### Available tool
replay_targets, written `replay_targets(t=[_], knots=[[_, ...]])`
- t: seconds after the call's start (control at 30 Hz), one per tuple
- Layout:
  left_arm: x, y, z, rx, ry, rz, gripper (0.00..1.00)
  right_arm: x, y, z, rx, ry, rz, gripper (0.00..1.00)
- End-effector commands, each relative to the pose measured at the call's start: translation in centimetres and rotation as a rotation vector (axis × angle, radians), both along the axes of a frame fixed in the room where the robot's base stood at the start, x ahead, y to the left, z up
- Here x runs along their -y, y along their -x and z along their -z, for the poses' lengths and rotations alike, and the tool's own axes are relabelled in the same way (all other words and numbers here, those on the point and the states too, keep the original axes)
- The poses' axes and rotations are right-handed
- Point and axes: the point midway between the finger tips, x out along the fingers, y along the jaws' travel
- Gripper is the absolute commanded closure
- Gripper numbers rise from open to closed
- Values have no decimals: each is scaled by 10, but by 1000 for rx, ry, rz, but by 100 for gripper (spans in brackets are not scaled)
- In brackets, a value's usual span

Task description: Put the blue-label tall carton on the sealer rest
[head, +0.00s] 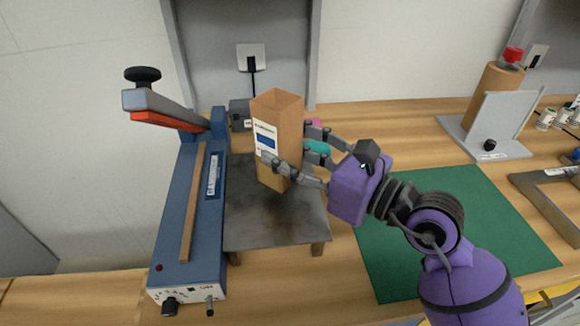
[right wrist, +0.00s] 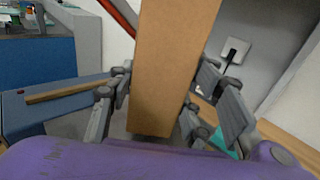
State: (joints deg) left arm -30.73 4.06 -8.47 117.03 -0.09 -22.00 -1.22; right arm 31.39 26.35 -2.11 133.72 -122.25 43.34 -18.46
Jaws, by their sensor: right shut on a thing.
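The blue-label tall carton (head: 278,135) is brown with an open top and a white label with a blue patch. My right gripper (head: 295,155) is shut on it, its fingers on both sides, and holds it upright. The carton also fills the middle of the right wrist view (right wrist: 170,70). It is over the sealer rest (head: 270,225), a dark grey low platform right of the blue sealer (head: 185,220). I cannot tell whether the carton's base touches the rest. My left gripper is not in view.
The sealer's raised arm (head: 160,108) with a black knob stands left of the carton. Pink and teal items (head: 317,148) are partly hidden behind my gripper. A green mat (head: 460,235) lies to the right.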

Motion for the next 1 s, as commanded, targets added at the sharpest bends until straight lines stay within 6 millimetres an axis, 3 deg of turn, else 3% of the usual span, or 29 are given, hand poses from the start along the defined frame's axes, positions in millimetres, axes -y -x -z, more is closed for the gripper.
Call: replay_targets(t=[0.23, 0.47, 0.5, 0.6, 1.0], knots=[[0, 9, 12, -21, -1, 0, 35, 0, -6, 36, -6, 0, 0, 79], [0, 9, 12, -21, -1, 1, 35, 0, -6, 37, -1, -1, 0, 79], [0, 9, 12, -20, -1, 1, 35, 0, -6, 38, -1, 0, 0, 50], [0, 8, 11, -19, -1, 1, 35, 0, -6, 38, -1, 0, 0, 37], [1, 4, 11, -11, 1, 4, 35, 4, -3, 38, -2, 1, 1, 35]])
